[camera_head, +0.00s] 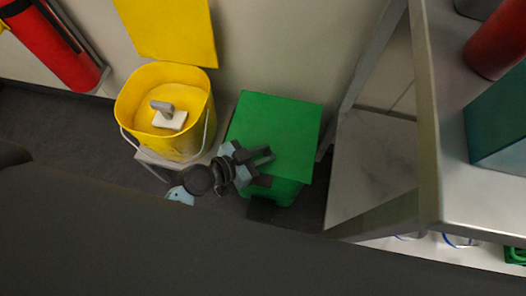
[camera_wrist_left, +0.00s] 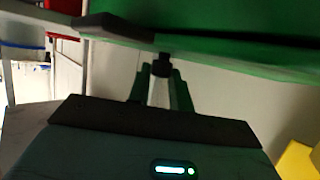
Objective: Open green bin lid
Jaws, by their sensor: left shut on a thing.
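The green bin (camera_head: 286,190) stands on the floor in the middle of the head view. Its flat green lid (camera_head: 280,120) lies over the top and hides the inside; I cannot tell whether it is slightly raised. My left gripper (camera_head: 266,166) is at the lid's front left edge, shut on the lid, with one finger above it and one lower. In the left wrist view the green lid (camera_wrist_left: 230,50) fills the top right, with a dark finger against its edge. My right gripper is not in view.
A yellow bin (camera_head: 190,135) with its lid up stands left of the green bin; a white and grey object (camera_head: 167,116) is inside it. A metal shelf (camera_head: 440,140) stands to the right. A wall is behind. A red extinguisher (camera_head: 48,45) hangs at the top left.

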